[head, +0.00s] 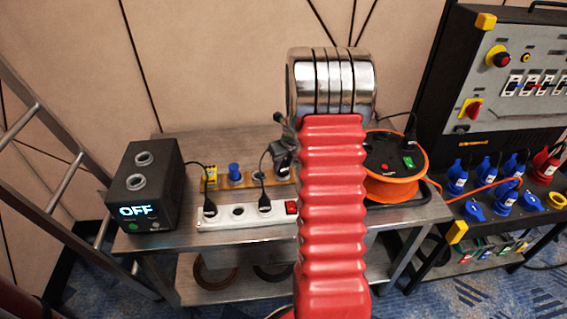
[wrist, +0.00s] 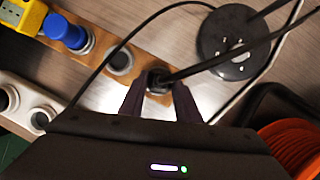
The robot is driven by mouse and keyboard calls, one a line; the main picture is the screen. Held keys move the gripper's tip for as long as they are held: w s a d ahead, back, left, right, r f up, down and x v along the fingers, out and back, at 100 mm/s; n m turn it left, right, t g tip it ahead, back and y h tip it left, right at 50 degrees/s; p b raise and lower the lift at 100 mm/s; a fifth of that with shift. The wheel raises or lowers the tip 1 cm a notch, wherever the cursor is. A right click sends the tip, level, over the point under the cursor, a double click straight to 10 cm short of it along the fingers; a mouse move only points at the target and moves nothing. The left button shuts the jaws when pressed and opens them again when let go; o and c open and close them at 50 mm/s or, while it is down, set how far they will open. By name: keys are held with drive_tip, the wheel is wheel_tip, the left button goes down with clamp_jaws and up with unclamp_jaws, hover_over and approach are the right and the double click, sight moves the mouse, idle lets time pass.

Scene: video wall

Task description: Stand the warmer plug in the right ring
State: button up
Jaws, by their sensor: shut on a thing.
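My gripper (wrist: 158,102) is shut on a dark plug (wrist: 157,78), which sits between its two fingers with a black cord leading off to the upper right. In the head view my gripper (head: 282,152) is small and partly hidden by my arm. The plug is over the right end of the wooden ring strip (head: 222,183), at the right ring (head: 283,173). I cannot tell how deep it sits in that ring. The ring to its left (wrist: 121,61) is empty. The black round warmer (wrist: 238,45) lies beyond the strip in the wrist view.
A blue plug (head: 235,172) and a yellow plug (head: 210,176) stand in the strip's left rings. A white power strip (head: 225,222) with black plugs lies in front. A black box reading OFF (head: 145,188) stands left, an orange cable reel (head: 392,189) right.

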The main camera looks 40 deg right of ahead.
drive_tip(key=shift+f, duration=0.45)
idle(0.3)
drive_tip(key=o, duration=1.3)
drive_tip(key=shift+c, duration=0.2)
drive_tip(key=shift+o, duration=0.5)
drive_tip(key=shift+o, duration=1.4)
drive_tip(key=shift+r, duration=0.1)
drive_tip(key=shift+r, duration=2.9)
